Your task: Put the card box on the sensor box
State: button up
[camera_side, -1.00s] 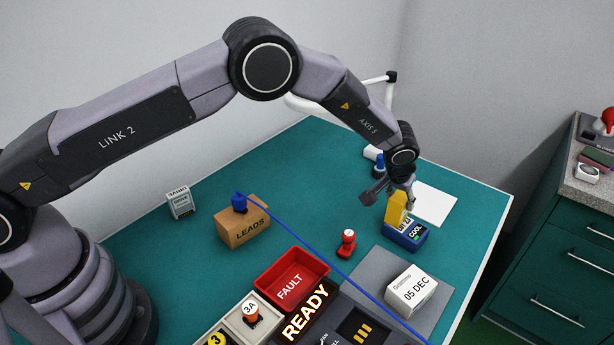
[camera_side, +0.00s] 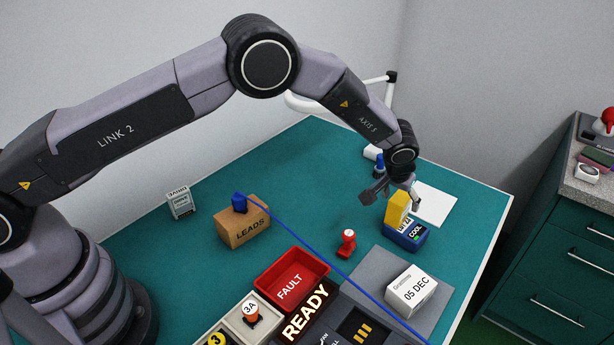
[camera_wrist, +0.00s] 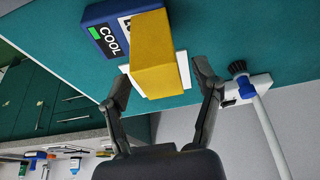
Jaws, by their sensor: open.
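The card box, which I take to be the yellow box with a white label (camera_side: 397,208), stands upright on the blue box marked COOL (camera_side: 408,238), which I take to be the sensor box. In the wrist view the yellow box (camera_wrist: 158,55) covers part of the blue box (camera_wrist: 103,32). My gripper (camera_side: 405,202) is just above and around the yellow box. In the wrist view my gripper (camera_wrist: 161,75) is open, its fingers on either side of the yellow box, with gaps visible. The contact between the two boxes is partly hidden.
A white sheet or pad (camera_side: 435,204) lies behind the boxes. A red stamp-like piece (camera_side: 347,243), a red FAULT tray (camera_side: 315,263), a LEADS carton (camera_side: 243,232) and a white 05 DEC box (camera_side: 411,290) on a grey mat (camera_side: 369,272) stand nearby. A blue cable (camera_side: 310,255) crosses the table.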

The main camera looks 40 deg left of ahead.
jog(key=s+a+r, duration=0.4)
jog(key=r, duration=0.7)
jog(key=s+a+r, duration=0.3)
jog(key=a+r, duration=0.1)
jog(key=r, duration=0.7)
jog(key=s+a+r, duration=1)
jog(key=s+a, duration=0.5)
jog(key=s, duration=0.8)
jog(key=s+a+t, duration=0.1)
jog(key=s+a, duration=0.3)
jog(key=s, duration=0.7)
jog(key=shift+s+a+r, duration=0.3)
jog(key=shift+s+r, duration=0.05)
jog(key=shift+r, duration=0.05)
